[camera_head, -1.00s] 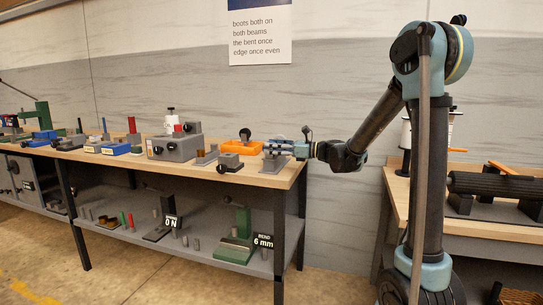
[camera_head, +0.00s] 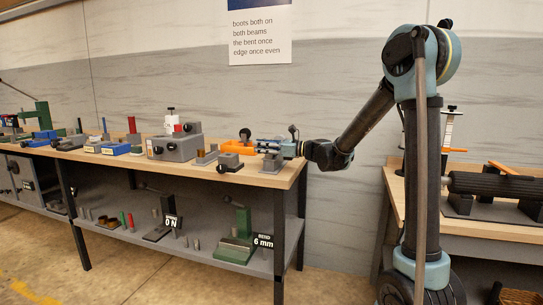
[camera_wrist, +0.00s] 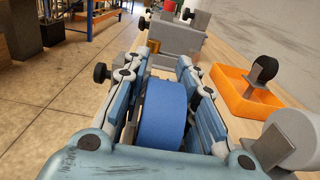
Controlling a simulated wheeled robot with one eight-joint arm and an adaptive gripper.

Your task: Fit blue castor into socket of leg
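The blue castor (camera_wrist: 163,113) shows in the wrist view as a wide blue wheel between the two fingers of my gripper (camera_wrist: 160,85). The fingers lie close along both its sides, and it appears gripped. In the head view my gripper (camera_head: 272,145) is above the right end of the bench, over a small grey stand (camera_head: 272,163). A grey block assembly (camera_wrist: 175,42) stands beyond the fingertips in the wrist view. I cannot tell for sure which part is the leg, and its socket is not clearly visible.
An orange tray (camera_wrist: 236,92) with a black-wheeled castor (camera_wrist: 263,70) lies right of my gripper in the wrist view. A light grey cylinder (camera_wrist: 298,128) is close at lower right. The bench (camera_head: 205,174) holds other fixtures to the left; open floor lies in front.

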